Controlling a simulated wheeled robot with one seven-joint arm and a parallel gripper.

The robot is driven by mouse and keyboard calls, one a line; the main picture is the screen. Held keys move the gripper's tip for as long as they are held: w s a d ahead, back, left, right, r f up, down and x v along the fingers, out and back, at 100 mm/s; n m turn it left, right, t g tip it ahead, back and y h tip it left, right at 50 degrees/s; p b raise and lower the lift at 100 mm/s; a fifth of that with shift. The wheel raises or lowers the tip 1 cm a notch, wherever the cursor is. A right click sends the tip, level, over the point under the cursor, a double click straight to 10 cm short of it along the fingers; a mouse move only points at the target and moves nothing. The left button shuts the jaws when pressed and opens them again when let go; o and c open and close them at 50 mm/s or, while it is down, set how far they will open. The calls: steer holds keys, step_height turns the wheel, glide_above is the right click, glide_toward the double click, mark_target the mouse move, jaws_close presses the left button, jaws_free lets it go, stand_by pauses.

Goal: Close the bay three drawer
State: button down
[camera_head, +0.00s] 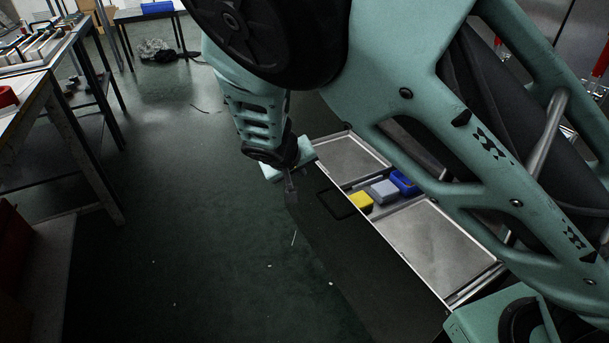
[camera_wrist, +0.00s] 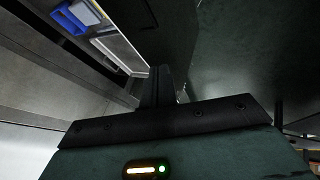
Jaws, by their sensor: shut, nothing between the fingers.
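The drawer (camera_head: 426,236) is pulled out, with a dark front panel and a pale metal rim. It holds a yellow block (camera_head: 360,200), a grey block (camera_head: 383,190) and a blue box (camera_head: 404,182) between flat grey trays. A dark handle (camera_head: 337,204) shows on its front. My gripper (camera_head: 290,190) is shut and empty, pointing down at the outer side of the drawer front, near its far end. I cannot tell whether it touches the panel. In the wrist view, the fingers (camera_wrist: 158,86) stand close to the drawer's edge, with the blue box (camera_wrist: 70,18) inside. My arm hides part of the drawer.
A workbench (camera_head: 42,85) with items on it stands at the left. A small table (camera_head: 150,14) with a blue item and a tangled heap (camera_head: 155,50) are at the back. The green floor (camera_head: 190,220) in front of the drawer is mostly clear, with small scraps.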

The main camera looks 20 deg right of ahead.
steer(key=b, duration=0.2)
glide_toward(324, 179)
step_height(324, 179, down, 3)
steer(key=a, duration=0.2)
steer(key=w+d, duration=0.1)
steer(key=w+d+f, duration=0.1)
steer(key=shift+d+b, duration=0.35)
steer(key=shift+d+r, duration=0.1)
steer(key=shift+d, duration=0.45)
steer(key=shift+w, duration=0.1)
